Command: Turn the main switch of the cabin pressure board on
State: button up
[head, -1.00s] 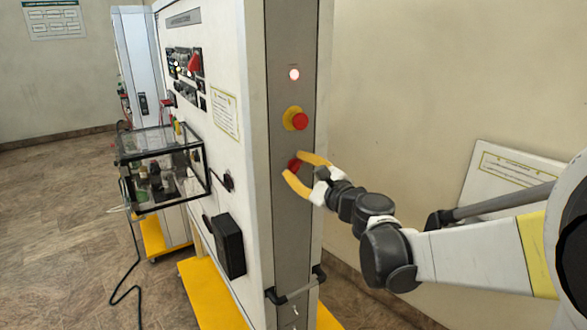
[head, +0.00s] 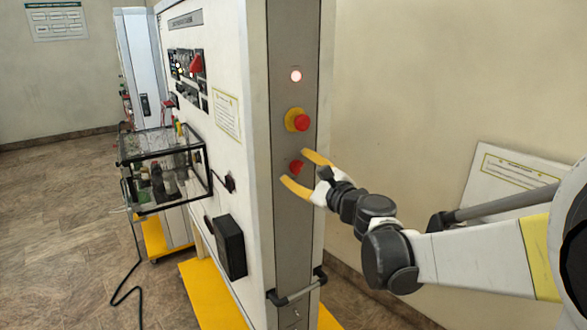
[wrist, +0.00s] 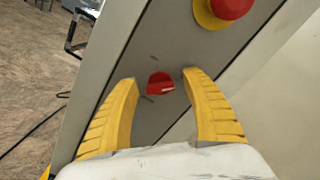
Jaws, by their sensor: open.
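The main switch is a red rotary knob (head: 296,167) on the narrow grey side panel of the cabin pressure board (head: 290,220), below the red and yellow emergency button (head: 298,120). In the wrist view the red knob (wrist: 161,83) shows a pale mark on its right part and lies between the fingertips, just beyond them. My gripper (head: 299,167) is open, with one yellow finger above and one below the knob in the head view. The fingers (wrist: 160,78) do not visibly touch the knob. A lit lamp (head: 296,76) glows above the button.
A dark bar handle (head: 295,291) sticks out low on the panel. A glass-sided box (head: 165,168) and a black box (head: 229,246) project from the front face at left. A white board (head: 510,195) leans on the wall at right.

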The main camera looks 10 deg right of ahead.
jog(key=v, duration=1.2)
jog(key=s+a+f+n+g+b, duration=0.3)
jog(key=s+a+f+n+b, duration=0.15)
jog(key=f+n, duration=0.35)
jog(key=s+a+f+n+g+b, duration=0.4)
jog(key=s+f+n+b, duration=0.1)
jog(key=f, duration=0.6)
jog(key=s+d+f+n+g+h+b, duration=0.3)
jog(key=s+d+f+n+h+b, duration=0.2)
jog(key=s+f+n, duration=0.4)
notch_tip(320, 180, down, 2)
jog(key=shift+s+f+n+h+b, duration=0.1)
jog(key=shift+s+n+h+b, duration=0.2)
jog(key=shift+n, duration=0.5)
